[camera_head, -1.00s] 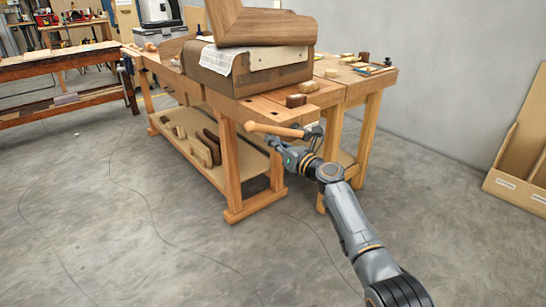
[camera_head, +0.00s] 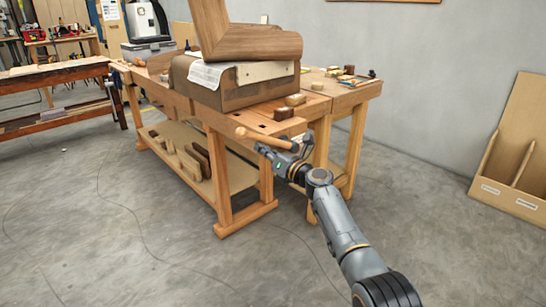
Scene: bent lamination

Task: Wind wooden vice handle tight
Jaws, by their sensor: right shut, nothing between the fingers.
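The wooden vice handle (camera_head: 265,138) is a light wooden bar with a knob at its left end. It sits at the front end of the workbench (camera_head: 195,105), tilted down to the right. My right gripper (camera_head: 265,150) is shut and empty, just below the handle and close to it. Whether it touches the handle I cannot tell. The dark metal vice part (camera_head: 306,139) behind the handle is partly hidden by the handle and my wrist. My left gripper is out of view.
A bent wooden lamination (camera_head: 245,40) rests on a large wooden block (camera_head: 235,95) on the bench. Small wood blocks (camera_head: 284,113) lie near the bench end. A plywood rack (camera_head: 510,165) stands at the right wall.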

